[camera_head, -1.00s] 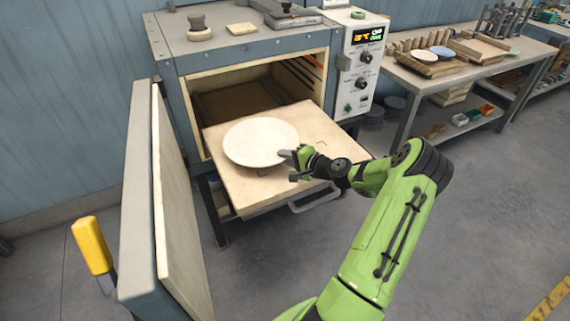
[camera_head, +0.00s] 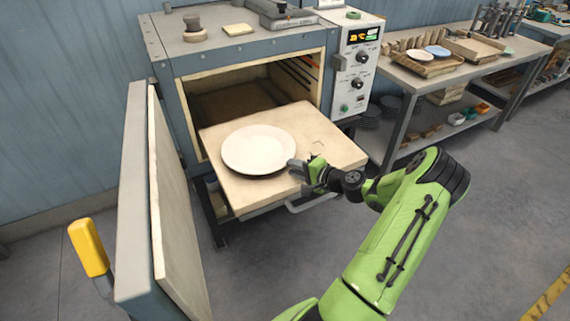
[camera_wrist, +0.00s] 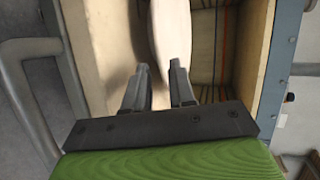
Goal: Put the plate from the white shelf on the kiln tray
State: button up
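A round cream plate (camera_head: 258,149) lies flat on the left part of the pulled-out kiln tray (camera_head: 322,152). In the wrist view the plate (camera_wrist: 170,35) shows edge-on beyond my fingertips, above the tray surface (camera_wrist: 107,40). My gripper (camera_head: 293,167) is just right of the plate's near-right rim, low over the tray. In the wrist view its two fingers (camera_wrist: 160,72) are apart, with a gap between them. The plate's rim seems clear of the fingers. No white shelf can be made out with certainty.
The kiln's door (camera_head: 160,200) stands open at left, with a yellow handle (camera_head: 88,248). The tray's metal handle (camera_head: 312,203) is below my gripper. A workbench (camera_head: 430,80) at right holds a pale plate and a blue one on a wooden tray. Open floor lies at right.

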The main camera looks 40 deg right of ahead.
jog(key=v, duration=0.7)
jog(key=w+a+r+n+g+y, duration=0.1)
jog(key=a+r+n+g, duration=0.15)
jog(key=a, duration=0.35)
jog(key=w+a+r+n+g+y, duration=0.1)
jog(key=a+r+n+g, duration=0.2)
jog(key=a, duration=0.4)
jog(key=w+a+r+n+g, duration=0.1)
jog(key=w+a+n+g, duration=0.15)
jog(key=a+n, duration=0.3)
jog(key=s+a+r+n+h, duration=0.1)
jog(key=s+a+r+n, duration=0.2)
jog(key=s+a+r, duration=0.2)
jog(key=s+a+r+n+h, duration=0.2)
jog(key=s+a+r, duration=0.4)
jog(key=s+a, duration=0.3)
jog(key=s+n, duration=0.1)
jog(key=s, duration=0.3)
jog(key=shift+s+a+g+p, duration=0.25)
jog(key=shift+s+g+p, duration=0.05)
jog(key=shift+s, duration=0.1)
